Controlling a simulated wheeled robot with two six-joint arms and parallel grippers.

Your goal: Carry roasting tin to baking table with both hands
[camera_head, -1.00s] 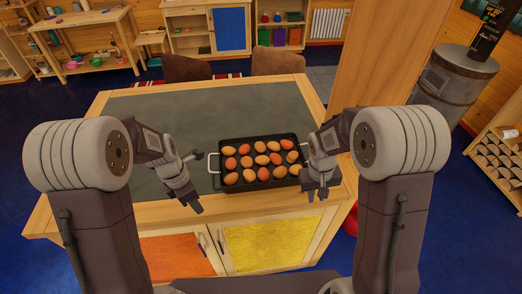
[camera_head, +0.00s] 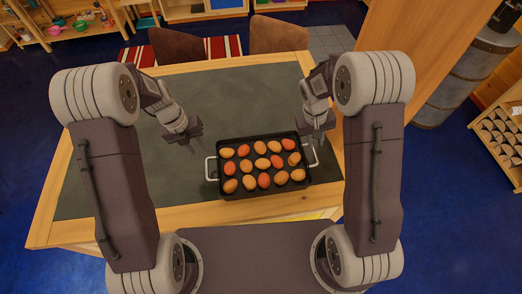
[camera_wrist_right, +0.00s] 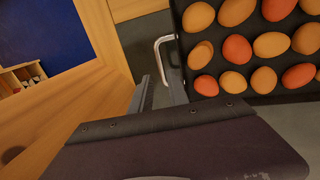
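The roasting tin (camera_head: 262,192) is a black rectangular tray with a silver handle at each short end, resting on the dark-topped wooden table (camera_head: 120,130) near its front right. It holds several brown and reddish egg-shaped items (camera_head: 262,163). My left gripper (camera_head: 187,137) is open and empty, above the table beyond and left of the left handle (camera_head: 210,168). My right gripper (camera_head: 318,134) is above the right handle (camera_head: 313,157). In the right wrist view its fingers (camera_wrist_right: 160,92) are apart, with the handle (camera_wrist_right: 160,58) ahead of them; I see no grasp.
Two brown chairs (camera_head: 278,35) stand at the table's far side. A wooden post (camera_head: 405,45) and a grey cylindrical stove (camera_head: 465,75) are to the right. A shelf rack (camera_head: 498,140) stands at the far right. The left part of the tabletop is clear.

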